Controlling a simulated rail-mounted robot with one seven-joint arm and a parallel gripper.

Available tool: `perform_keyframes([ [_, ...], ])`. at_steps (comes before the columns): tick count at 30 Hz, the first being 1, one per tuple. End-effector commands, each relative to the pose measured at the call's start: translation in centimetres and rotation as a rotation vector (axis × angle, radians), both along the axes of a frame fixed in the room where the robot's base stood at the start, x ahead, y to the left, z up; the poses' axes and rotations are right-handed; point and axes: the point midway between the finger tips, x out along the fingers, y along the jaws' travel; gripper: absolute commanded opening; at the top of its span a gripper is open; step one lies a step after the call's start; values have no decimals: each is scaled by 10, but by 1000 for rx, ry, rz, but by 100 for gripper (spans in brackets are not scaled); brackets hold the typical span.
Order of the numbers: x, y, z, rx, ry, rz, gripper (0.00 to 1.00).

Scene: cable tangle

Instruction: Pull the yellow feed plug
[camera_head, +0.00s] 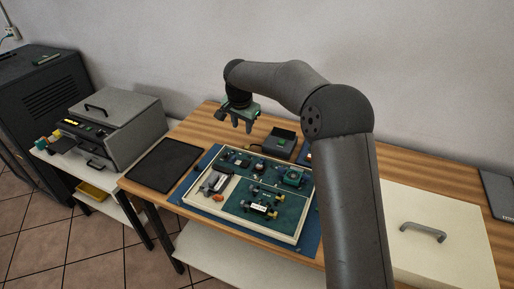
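My gripper (241,122) hangs above the back of the wooden table, fingers pointing down. Its fingers look apart, with nothing seen between them. The tray (283,236) below and in front of it has a pale rim and a green inner board with several small parts. One part with pale yellow ends (262,208) lies in the front of the tray. A small yellowish piece (253,146) shows beside a dark box (281,141) behind the tray. I cannot tell which of these, if any, is the yellow feed plug. Cables are too small to trace.
A black mat (165,165) lies left of the tray. A grey machine (118,117) with a handle stands on a side table at left, with small yellow and green pieces (43,145) at its left end. A pale panel with a handle (423,232) is at right.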

Motion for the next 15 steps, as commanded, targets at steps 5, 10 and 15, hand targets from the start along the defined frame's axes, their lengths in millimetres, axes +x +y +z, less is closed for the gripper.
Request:
perform_keyframes([
  [5,-11,28,24,-177,-67,101,36],
  [10,-8,27,18,-202,-74,109,36],
  [15,3,22,-11,-201,-71,110,36],
])
